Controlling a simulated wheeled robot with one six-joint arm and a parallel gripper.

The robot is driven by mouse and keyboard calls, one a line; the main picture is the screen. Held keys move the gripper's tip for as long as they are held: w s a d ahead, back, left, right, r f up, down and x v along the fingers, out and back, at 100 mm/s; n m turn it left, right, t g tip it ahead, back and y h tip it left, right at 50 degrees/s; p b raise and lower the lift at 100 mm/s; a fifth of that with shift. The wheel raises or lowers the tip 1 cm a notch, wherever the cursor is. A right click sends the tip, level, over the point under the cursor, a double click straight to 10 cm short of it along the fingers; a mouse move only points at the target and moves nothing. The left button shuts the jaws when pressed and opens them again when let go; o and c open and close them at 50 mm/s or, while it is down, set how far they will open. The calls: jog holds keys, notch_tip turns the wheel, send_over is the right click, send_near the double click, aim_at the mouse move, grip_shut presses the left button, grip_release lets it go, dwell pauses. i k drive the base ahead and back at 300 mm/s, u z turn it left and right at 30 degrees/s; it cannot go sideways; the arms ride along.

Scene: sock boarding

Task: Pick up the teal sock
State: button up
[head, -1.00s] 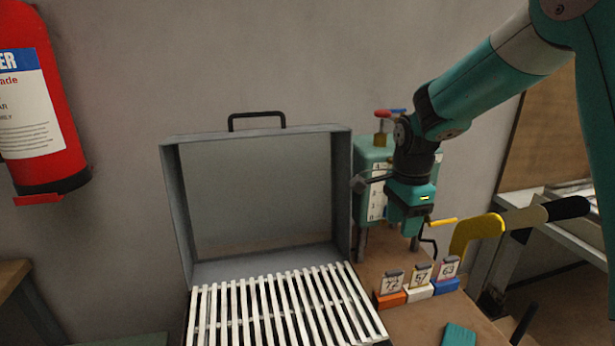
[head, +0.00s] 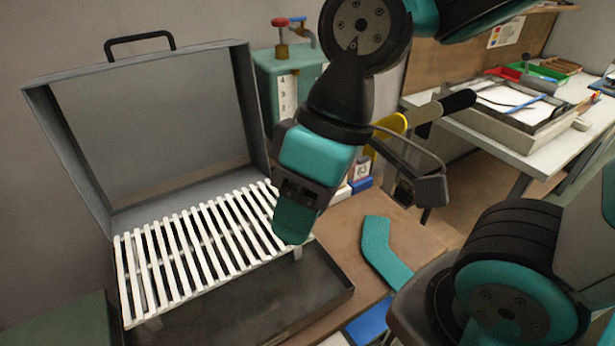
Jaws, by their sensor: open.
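The teal sock (head: 384,254) lies flat on the brown table top (head: 338,224), bent at the heel, right of centre in the head view. My gripper (head: 296,232) hangs above the front right of the slatted rack, left of the sock and apart from it. Its jaws are open and I see nothing between them. One finger is largely hidden behind the other.
A grey open case (head: 245,125) with a white slatted rack (head: 190,246) and a dark tray (head: 262,300) stands left of the sock. A teal machine (head: 268,75) is behind. A blue item (head: 371,322) lies at the table's front.

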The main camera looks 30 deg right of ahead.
aim_at(375, 248)
jog(key=k, duration=0.5)
jog(key=u, duration=1.65)
jog(key=k, duration=1.5)
jog(key=z, duration=2.1)
jog(key=i, duration=0.5)
